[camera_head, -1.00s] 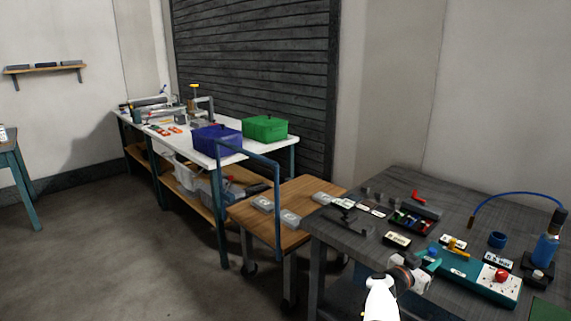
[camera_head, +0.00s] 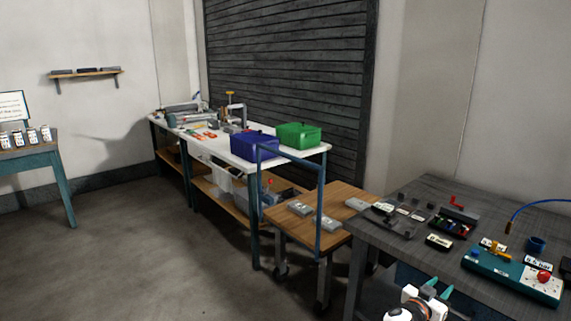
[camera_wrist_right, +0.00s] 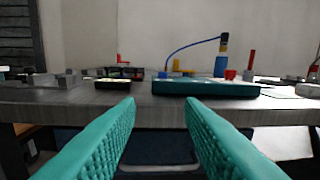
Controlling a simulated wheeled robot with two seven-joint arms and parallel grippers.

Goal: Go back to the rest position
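My right gripper (camera_head: 437,290) shows at the bottom right of the head view, in front of the grey workbench (camera_head: 415,204). In the right wrist view its two teal fingers (camera_wrist_right: 160,112) are spread wide apart with nothing between them. They point at the front edge of the bench (camera_wrist_right: 60,98), whose top is about level with the fingertips. My left gripper is not in either view.
Blue (camera_head: 254,146) and green (camera_head: 298,135) bins sit on a white table. The left floor is clear.

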